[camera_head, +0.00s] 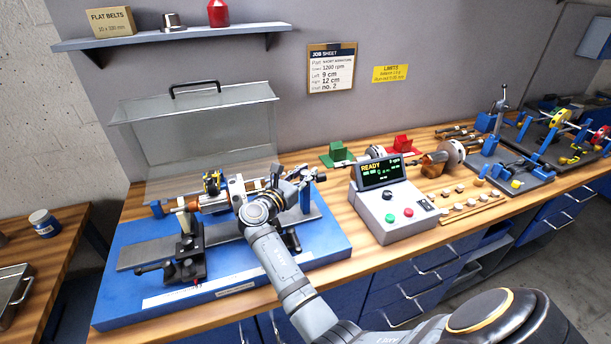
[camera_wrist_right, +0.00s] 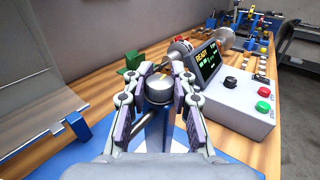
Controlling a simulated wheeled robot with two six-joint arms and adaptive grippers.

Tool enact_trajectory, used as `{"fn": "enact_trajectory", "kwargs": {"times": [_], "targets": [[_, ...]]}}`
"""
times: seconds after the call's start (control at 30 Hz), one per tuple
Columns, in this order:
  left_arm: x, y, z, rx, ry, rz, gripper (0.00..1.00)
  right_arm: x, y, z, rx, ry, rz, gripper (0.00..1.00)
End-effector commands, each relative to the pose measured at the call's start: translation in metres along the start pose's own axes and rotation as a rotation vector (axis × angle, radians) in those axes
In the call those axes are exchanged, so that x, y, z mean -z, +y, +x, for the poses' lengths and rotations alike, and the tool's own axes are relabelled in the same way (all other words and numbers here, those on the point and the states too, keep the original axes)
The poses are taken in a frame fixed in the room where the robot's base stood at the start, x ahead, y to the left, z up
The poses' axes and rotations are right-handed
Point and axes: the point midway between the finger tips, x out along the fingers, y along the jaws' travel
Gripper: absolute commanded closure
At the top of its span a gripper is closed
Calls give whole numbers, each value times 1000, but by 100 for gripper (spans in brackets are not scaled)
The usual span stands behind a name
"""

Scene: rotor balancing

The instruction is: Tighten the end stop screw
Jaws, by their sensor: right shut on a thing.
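The balancing machine (camera_head: 325,238) has a blue base and stands on the wooden bench. My right gripper (camera_head: 308,176) reaches over its right end. In the right wrist view my right gripper (camera_wrist_right: 158,82) is shut on a round grey metal knob (camera_wrist_right: 158,93), with one finger on each side. I take this knob to be the end stop screw; its lower part and thread are hidden. My left gripper is not in view.
A clear hood (camera_head: 195,125) stands behind the rotor. A control box (camera_head: 397,218) reading READY stands close right of the machine, with green and red stands (camera_head: 338,152) behind. Small parts (camera_head: 460,200) and tool racks lie further right. A job sheet (camera_head: 331,68) hangs on the wall.

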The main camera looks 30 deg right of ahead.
Motion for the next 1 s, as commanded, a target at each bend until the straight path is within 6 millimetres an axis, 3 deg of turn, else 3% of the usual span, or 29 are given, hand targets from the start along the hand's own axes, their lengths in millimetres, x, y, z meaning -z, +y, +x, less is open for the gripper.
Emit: {"fn": "enact_trajectory", "kwargs": {"times": [1.0], "targets": [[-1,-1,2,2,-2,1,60,2,0,-1,35,5,0,100]]}}
